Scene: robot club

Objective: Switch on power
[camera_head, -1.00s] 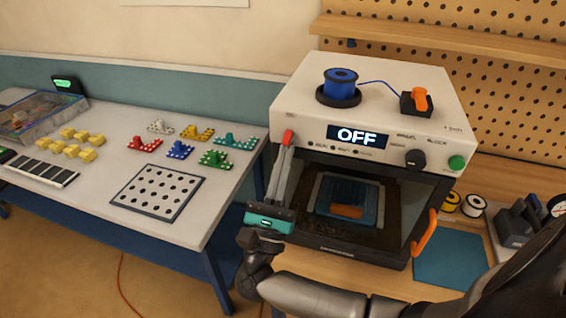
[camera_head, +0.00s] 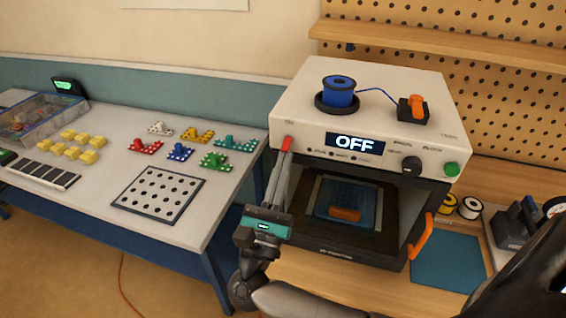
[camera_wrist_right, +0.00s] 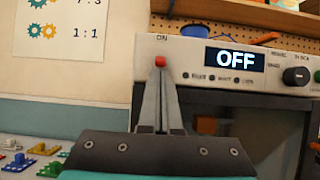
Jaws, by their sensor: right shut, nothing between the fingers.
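The white machine (camera_head: 300,110) stands on a wooden bench, and its display (camera_head: 355,145) reads OFF. A small red switch (camera_head: 287,143) is at the left end of its front panel, under a small label. It also shows in the right wrist view (camera_wrist_right: 160,62). My right gripper (camera_head: 284,153) is shut and empty, its fingertips pointing up at the red switch. In the wrist view the fingertips (camera_wrist_right: 160,75) overlap its lower edge; I cannot tell if they touch it. My left gripper is not in view.
The panel also has a black knob (camera_head: 411,164) and a green button (camera_head: 452,170). An orange handle (camera_head: 421,236) sits at the machine's lower right. A white table (camera_head: 95,180) with coloured parts stands at left. A pegboard (camera_head: 510,90) is behind.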

